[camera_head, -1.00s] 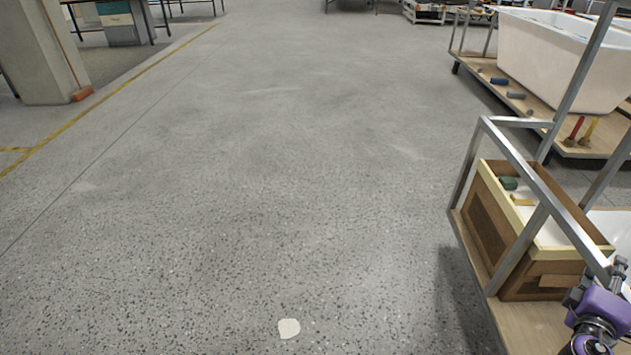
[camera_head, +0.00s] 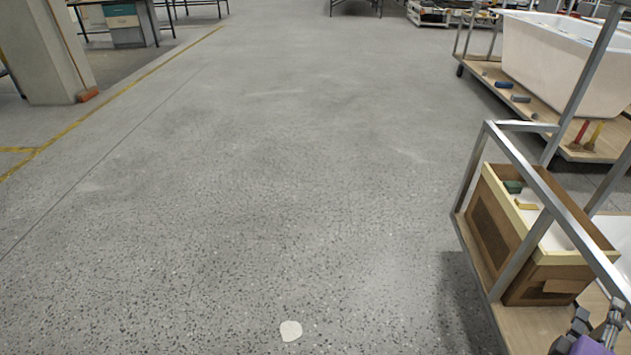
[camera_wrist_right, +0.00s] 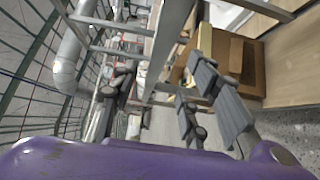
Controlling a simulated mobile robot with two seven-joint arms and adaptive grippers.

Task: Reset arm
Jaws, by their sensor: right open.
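My right gripper (camera_head: 597,322) shows at the bottom right corner of the head view, partly cut off by the frame edge, with its purple body below the grey fingers. It is open and appears empty, close to the metal-framed cart (camera_head: 530,313). In the right wrist view its fingers (camera_wrist_right: 165,98) stand apart, with the purple housing filling the bottom. My left gripper is in neither view.
The cart carries a wooden box (camera_head: 485,220) holding a green block (camera_head: 513,187) and a yellow piece. A white bathtub (camera_head: 560,60) stands on another cart behind. The floor (camera_head: 250,190) at the centre is clear. A concrete pillar (camera_head: 50,50) stands at left.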

